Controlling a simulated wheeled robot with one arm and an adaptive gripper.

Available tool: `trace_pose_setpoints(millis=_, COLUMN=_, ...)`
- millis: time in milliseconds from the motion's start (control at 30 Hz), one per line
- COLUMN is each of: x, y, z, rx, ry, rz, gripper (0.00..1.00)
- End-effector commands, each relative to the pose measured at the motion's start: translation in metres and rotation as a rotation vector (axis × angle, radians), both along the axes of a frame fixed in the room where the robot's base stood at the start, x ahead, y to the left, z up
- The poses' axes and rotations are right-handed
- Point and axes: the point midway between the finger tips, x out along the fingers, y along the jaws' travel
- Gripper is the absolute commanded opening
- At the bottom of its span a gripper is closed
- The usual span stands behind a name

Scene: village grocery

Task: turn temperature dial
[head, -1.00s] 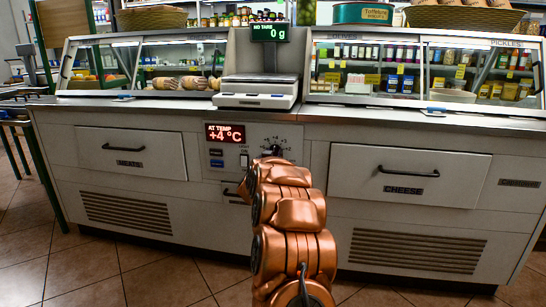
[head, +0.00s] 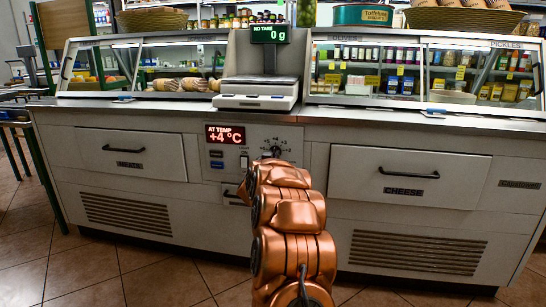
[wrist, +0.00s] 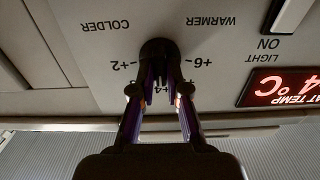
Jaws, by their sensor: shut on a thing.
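The temperature dial (wrist: 158,48) is a dark round knob on the pale control panel, seen upside down in the wrist view. Its scale shows +2, a partly covered +4 and +6, with COLDER and WARMER printed beside it. My gripper (wrist: 158,88) is shut on the dial, with a finger on each side; the pointer is mostly hidden.
A light switch (wrist: 290,14) sits on the panel near the dial. A scale (head: 258,92) reading 0 g stands on the counter above. Drawers labelled MEATS (head: 131,155) and CHEESE (head: 408,178) flank the panel. The tiled floor in front is clear.

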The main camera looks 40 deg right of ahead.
Motion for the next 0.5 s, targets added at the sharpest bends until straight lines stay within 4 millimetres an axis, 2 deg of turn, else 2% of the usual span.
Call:
trace_pose_setpoints(millis=267, x=-0.0004, y=-0.002, z=0.0006, rx=0.036, ry=-0.053, rz=-0.001, gripper=0.0)
trace_pose_setpoints(millis=500, x=-0.0008, y=-0.0025, z=0.0013, rx=0.128, ry=-0.188, rz=-0.002, gripper=0.0)
